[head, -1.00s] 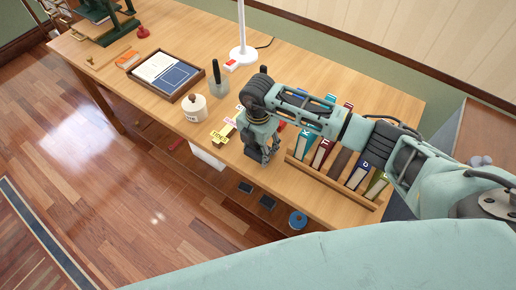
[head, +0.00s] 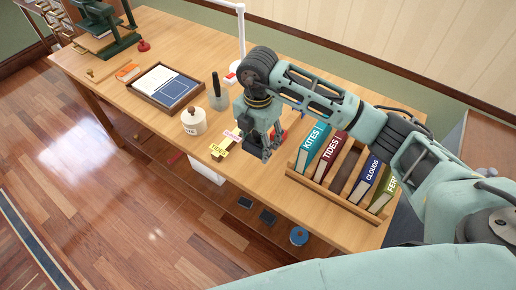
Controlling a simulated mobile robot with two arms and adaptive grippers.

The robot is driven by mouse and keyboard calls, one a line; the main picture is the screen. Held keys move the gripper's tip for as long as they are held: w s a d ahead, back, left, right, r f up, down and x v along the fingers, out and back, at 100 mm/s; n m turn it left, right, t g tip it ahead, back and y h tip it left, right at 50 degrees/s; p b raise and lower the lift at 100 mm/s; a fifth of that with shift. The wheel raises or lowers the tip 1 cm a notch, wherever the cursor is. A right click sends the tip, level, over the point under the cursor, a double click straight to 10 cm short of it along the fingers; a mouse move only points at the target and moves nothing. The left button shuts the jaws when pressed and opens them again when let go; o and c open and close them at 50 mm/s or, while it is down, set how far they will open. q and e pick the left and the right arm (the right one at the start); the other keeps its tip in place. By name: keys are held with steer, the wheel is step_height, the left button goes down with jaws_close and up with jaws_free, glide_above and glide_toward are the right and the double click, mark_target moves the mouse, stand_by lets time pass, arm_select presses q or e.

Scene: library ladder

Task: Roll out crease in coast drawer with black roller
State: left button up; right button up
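My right gripper (head: 260,148) points down over the front part of the wooden desk, beside the yellow and pink label tags (head: 224,145). Its dark fingers are small in the picture, and I cannot tell whether they are open or hold anything. I cannot make out a black roller. A dark upright handle stands in a grey cup (head: 218,97), but I cannot tell what tool it is. No drawer marked coast is readable. A white box-like thing (head: 207,170) shows below the desk's front edge; I cannot tell whether it is a drawer. My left gripper is out of view.
A wooden rack (head: 333,196) of lettered books stands right of the gripper. A white lidded jar (head: 194,122), a framed tray (head: 190,93), a lamp (head: 241,45) and a green press (head: 98,18) stand on the desk (head: 265,190). A red object (head: 279,134) is partly hidden behind the gripper.

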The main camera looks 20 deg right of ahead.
steer(key=o, duration=0.8)
steer(key=shift+r, duration=0.15)
steer(key=c, duration=0.4)
